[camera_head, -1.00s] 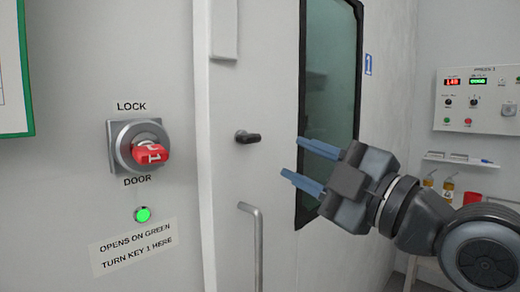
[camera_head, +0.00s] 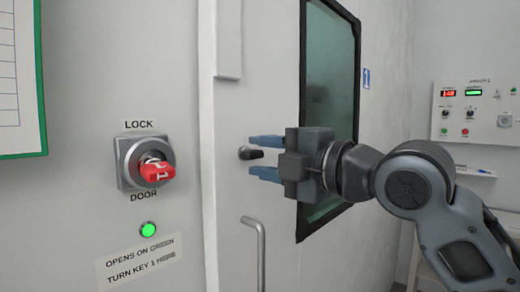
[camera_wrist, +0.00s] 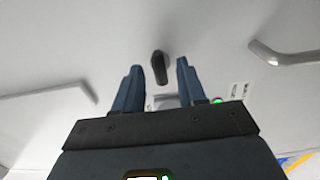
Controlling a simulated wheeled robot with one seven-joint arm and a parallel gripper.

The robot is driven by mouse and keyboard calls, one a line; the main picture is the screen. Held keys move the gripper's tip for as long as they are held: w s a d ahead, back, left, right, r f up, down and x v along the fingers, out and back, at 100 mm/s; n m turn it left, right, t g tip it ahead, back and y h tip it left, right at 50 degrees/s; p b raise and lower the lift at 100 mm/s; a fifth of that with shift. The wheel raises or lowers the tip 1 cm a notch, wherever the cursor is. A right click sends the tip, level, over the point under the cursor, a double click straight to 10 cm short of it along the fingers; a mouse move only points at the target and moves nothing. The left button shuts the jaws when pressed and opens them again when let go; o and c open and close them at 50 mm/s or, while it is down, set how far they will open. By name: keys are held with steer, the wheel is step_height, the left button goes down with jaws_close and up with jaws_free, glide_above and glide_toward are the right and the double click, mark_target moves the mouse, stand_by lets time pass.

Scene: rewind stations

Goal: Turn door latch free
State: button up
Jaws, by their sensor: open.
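The door latch (camera_head: 250,153) is a small black lever on the pale door (camera_head: 237,190). It lies level in the head view. In the wrist view the latch (camera_wrist: 159,67) shows between and just beyond the two fingertips. My gripper (camera_head: 252,157) is open, with one blue finger above the latch and one below it in the head view. In the wrist view the gripper (camera_wrist: 158,75) has clear gaps on both sides of the latch. A red key (camera_head: 158,171) marked 1 sits in the door lock (camera_head: 130,165), left of the door. The lamp (camera_head: 148,230) below it glows green.
A vertical door handle (camera_head: 260,255) stands below the latch and also shows in the wrist view (camera_wrist: 285,56). A dark window (camera_head: 330,80) is in the door to the right. A control panel (camera_head: 477,110) hangs on the far right wall.

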steer(key=shift+w+a, duration=0.35)
steer(key=shift+a, duration=0.15)
jaws_close()
